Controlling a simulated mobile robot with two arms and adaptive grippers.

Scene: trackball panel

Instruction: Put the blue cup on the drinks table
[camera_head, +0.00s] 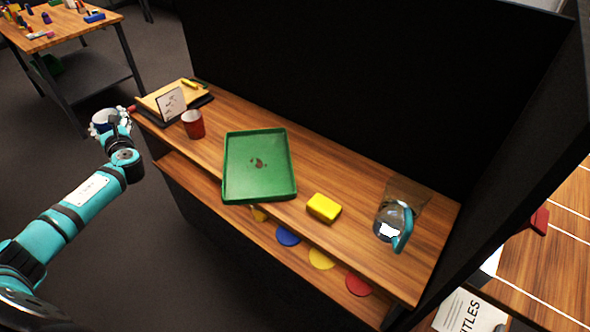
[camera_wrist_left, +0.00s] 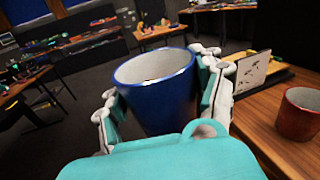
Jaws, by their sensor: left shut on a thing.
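The blue cup (camera_wrist_left: 158,92) is upright between the fingers of my left gripper (camera_wrist_left: 160,100), which is shut on it. Its pale inside shows, and it looks empty. In the head view my left gripper (camera_head: 111,122) holds the cup off the left end of a wooden table (camera_head: 345,237), beside its edge and clear of the surface. This table carries a red cup (camera_head: 193,124), a green tray (camera_head: 287,180) and a clear jug (camera_head: 387,215) with a teal handle. No sign tells me whether it is the drinks table. My right gripper is not in view.
A card on a stand (camera_head: 171,104) stands at the table's left end, near the red cup. A yellow block (camera_head: 323,207) lies between tray and jug. A tall black panel (camera_head: 330,80) rises behind. A lower shelf holds coloured discs. Another cluttered table (camera_head: 62,26) is at upper left.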

